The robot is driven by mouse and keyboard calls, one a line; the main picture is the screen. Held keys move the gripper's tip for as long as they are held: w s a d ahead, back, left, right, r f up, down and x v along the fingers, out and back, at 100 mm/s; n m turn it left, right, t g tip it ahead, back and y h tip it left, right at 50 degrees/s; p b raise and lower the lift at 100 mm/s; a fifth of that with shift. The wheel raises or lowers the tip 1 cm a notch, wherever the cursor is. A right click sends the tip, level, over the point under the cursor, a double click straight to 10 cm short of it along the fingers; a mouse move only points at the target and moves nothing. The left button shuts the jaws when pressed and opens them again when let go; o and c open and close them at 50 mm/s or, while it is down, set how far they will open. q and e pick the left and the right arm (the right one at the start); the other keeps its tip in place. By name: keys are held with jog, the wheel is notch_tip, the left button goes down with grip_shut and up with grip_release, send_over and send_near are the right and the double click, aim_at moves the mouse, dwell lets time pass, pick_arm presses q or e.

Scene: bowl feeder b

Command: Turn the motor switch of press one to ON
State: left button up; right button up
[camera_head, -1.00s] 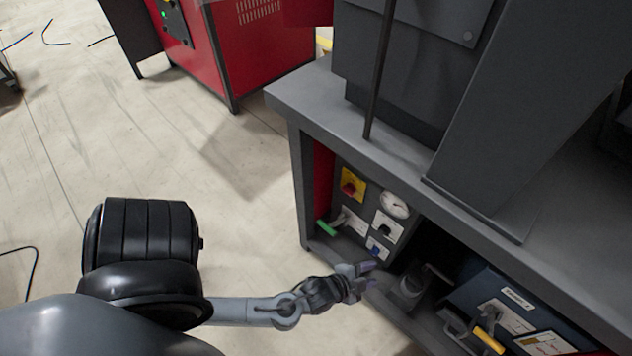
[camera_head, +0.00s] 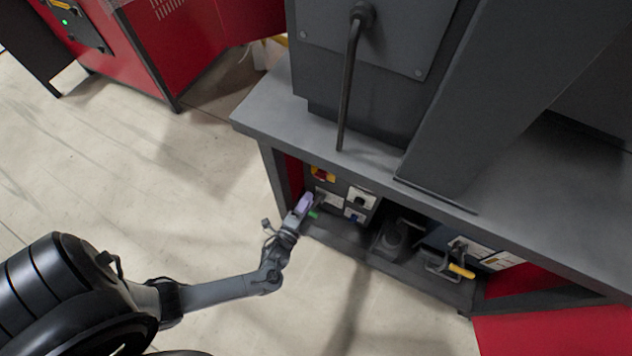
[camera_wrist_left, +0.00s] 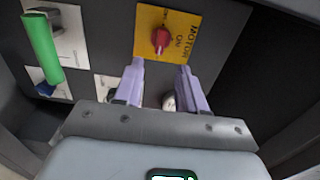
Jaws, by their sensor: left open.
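The motor switch is a red knob (camera_wrist_left: 160,40) on a yellow plate (camera_wrist_left: 190,20) lettered MOTOR and ON, upside down in the left wrist view. In the head view, the yellow plate (camera_head: 329,178) and red knob (camera_head: 320,174) show under the tabletop, partly hidden by its edge. My left gripper (camera_wrist_left: 160,70) is open and empty. In the wrist view its two purple fingertips point at the knob, one on either side of its line, apparently short of it. In the head view the left gripper (camera_head: 304,203) is just below the plate. My right gripper is not in view.
The grey tabletop (camera_head: 265,115) overhangs the panel. A yellow-handled lever (camera_head: 461,271) is farther right.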

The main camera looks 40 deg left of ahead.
aim_at(319, 178)
pick_arm(q)
jog(key=b+x, duration=0.3)
jog(key=x, duration=0.5)
jog(key=shift+a, duration=0.4)
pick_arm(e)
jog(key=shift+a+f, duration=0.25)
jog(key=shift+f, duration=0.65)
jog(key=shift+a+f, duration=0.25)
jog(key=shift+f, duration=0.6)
pick_arm(q)
jog(key=shift+w+d, duration=0.1)
grip_shut()
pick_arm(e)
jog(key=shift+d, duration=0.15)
